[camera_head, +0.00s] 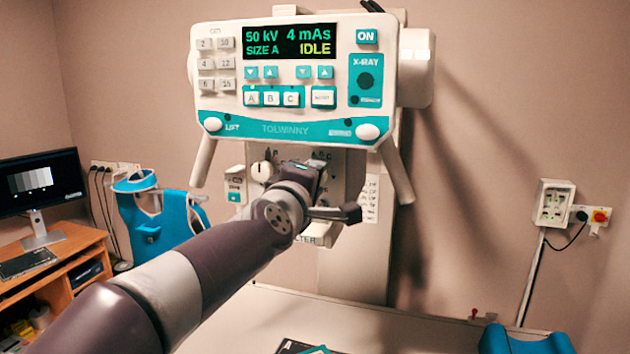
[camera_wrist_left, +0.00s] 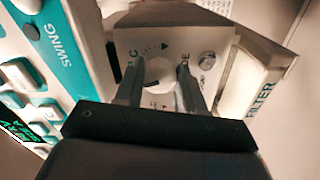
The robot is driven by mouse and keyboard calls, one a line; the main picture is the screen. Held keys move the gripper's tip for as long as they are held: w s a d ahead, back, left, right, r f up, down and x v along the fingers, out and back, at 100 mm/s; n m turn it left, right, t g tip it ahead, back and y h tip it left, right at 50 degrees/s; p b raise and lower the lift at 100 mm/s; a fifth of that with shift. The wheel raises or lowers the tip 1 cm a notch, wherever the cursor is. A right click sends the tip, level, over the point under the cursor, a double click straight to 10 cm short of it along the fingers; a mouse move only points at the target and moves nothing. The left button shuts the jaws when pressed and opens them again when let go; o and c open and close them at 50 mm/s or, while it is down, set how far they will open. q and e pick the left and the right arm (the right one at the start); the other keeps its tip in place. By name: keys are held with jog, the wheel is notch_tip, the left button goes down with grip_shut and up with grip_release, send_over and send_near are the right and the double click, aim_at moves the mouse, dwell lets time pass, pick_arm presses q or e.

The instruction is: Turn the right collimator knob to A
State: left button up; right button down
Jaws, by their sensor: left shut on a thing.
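My left gripper (camera_head: 322,172) reaches up to the collimator panel (camera_head: 352,170) under the x-ray console and hides the right knob in the head view. In the left wrist view, the gripper's two grey fingers (camera_wrist_left: 158,75) stand on either side of the round white right collimator knob (camera_wrist_left: 158,70), shut on it. The knob has a dark mark near its lower left edge. Small letters ring it; a C shows by the left finger, but the A is not clear there. The white left knob (camera_head: 262,171) is free, left of my gripper. My right gripper is not in view.
The console (camera_head: 290,130) hangs just above my gripper, its display reading 50 kV, 4 mAs, SIZE A, IDLE. Its handles (camera_head: 203,162) slope down on both sides. A pale table (camera_head: 400,325) lies below. A silver button (camera_wrist_left: 207,58) sits beside the right finger.

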pick_arm(q)
jog(key=shift+f, duration=0.1)
jog(key=o, duration=1)
jog(key=shift+o, duration=0.2)
jog(key=shift+s+a, duration=0.1)
jog(key=shift+a, duration=0.05)
jog(key=shift+s, duration=0.1)
jog(key=v, duration=1.2)
jog(key=shift+s+b, duration=0.2)
jog(key=shift+b, duration=0.1)
jog(key=shift+a, duration=0.1)
